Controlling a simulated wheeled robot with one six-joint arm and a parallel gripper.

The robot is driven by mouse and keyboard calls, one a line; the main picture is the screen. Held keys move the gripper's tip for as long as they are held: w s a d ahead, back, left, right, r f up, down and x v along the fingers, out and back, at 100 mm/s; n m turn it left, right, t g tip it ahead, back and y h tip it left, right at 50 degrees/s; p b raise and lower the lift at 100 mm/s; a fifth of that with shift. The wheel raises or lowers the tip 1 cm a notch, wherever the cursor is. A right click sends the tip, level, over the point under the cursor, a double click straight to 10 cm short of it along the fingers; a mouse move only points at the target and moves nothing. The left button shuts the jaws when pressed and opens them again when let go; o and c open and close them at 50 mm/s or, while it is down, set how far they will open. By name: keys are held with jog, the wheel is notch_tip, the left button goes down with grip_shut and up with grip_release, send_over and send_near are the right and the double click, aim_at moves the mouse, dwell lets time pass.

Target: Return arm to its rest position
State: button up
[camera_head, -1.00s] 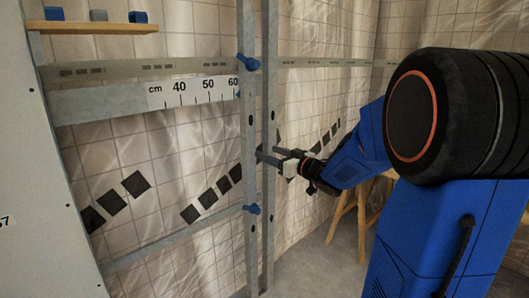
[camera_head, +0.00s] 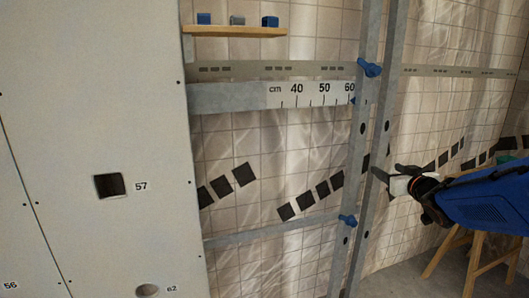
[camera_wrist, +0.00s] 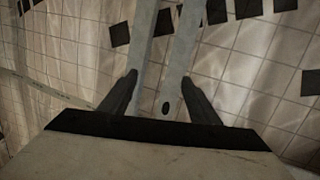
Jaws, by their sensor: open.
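My gripper (camera_head: 384,178) is at the right in the head view, at the end of my blue arm, near the metal uprights. In the wrist view its two dark fingers (camera_wrist: 160,92) are spread apart with nothing between them in grip. A pair of grey metal uprights (camera_head: 382,97) stands beyond the fingers, and they also show in the wrist view (camera_wrist: 182,60). I cannot tell whether a finger touches an upright.
A large white panel (camera_head: 90,90) with numbered cut-outs fills the left. A blue clamp (camera_head: 369,68) and a lower blue clamp (camera_head: 347,220) sit on the uprights. A shelf (camera_head: 235,31) holds small blocks. A wooden trestle (camera_head: 476,262) stands at the right.

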jog(key=s+a+f+g, duration=0.3)
jog(key=s+a+f, duration=0.1)
jog(key=s, duration=0.7)
jog(key=s+a+f+g, duration=0.4)
jog(key=s+f, duration=0.1)
jog(key=s, duration=0.7)
jog(key=s+a+f+m+g, duration=0.1)
jog(key=s+a+f+g, duration=0.2)
jog(key=s, duration=0.9)
notch_tip(320, 180, down, 2)
jog(key=shift+a+f+g, duration=0.1)
jog(key=shift+a+g, duration=0.3)
jog(key=shift+g, duration=0.3)
